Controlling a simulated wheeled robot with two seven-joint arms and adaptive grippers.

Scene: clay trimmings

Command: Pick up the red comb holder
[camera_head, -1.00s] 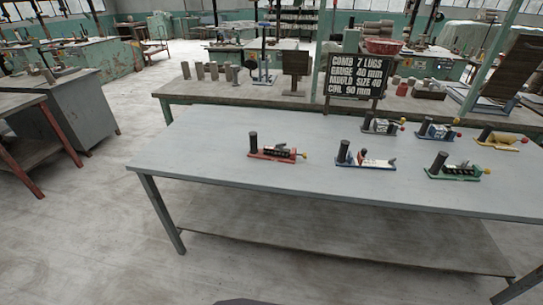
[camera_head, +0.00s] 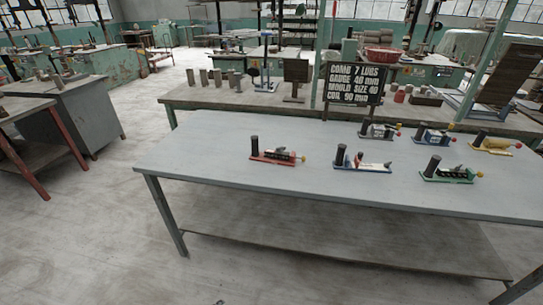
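The red comb holder (camera_head: 276,158) lies on the left part of the grey table (camera_head: 205,160). It has a red base, an upright dark cylinder at its left end, a dark ridged part in the middle and a small yellow knob at its right end. Nothing covers it. Neither of my grippers shows in the head view.
A blue-based holder (camera_head: 361,165) stands right of the red one, and a green-based holder (camera_head: 449,174) is farther right. Behind are a grey holder (camera_head: 379,132), another blue one (camera_head: 434,136) and a yellow one (camera_head: 494,145). A black sign (camera_head: 354,84) stands behind. The table's left end is clear.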

